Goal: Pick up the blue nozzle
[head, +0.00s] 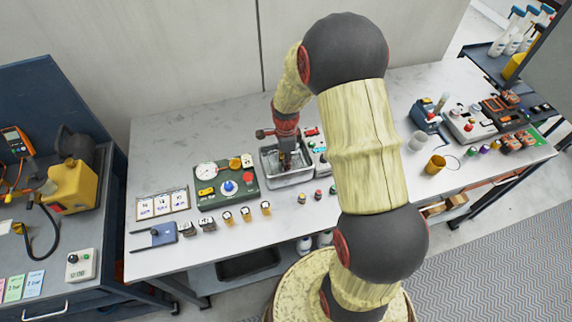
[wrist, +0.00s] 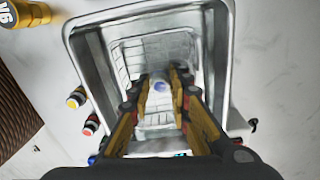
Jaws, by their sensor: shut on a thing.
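My gripper (head: 286,158) reaches down into a metal basin (head: 290,183) near the middle of the table in the head view. In the wrist view my gripper (wrist: 159,88) points into the same basin (wrist: 88,70), its two fingers close together. A small round blue and whitish thing, the blue nozzle (wrist: 160,86), shows between the fingertips, and my gripper is shut on it. Most of the nozzle is hidden by the fingers. In the head view the nozzle is too small and covered to make out.
A green panel (head: 215,192) with a gauge and knobs stands left of the basin. The table's back left is clear.

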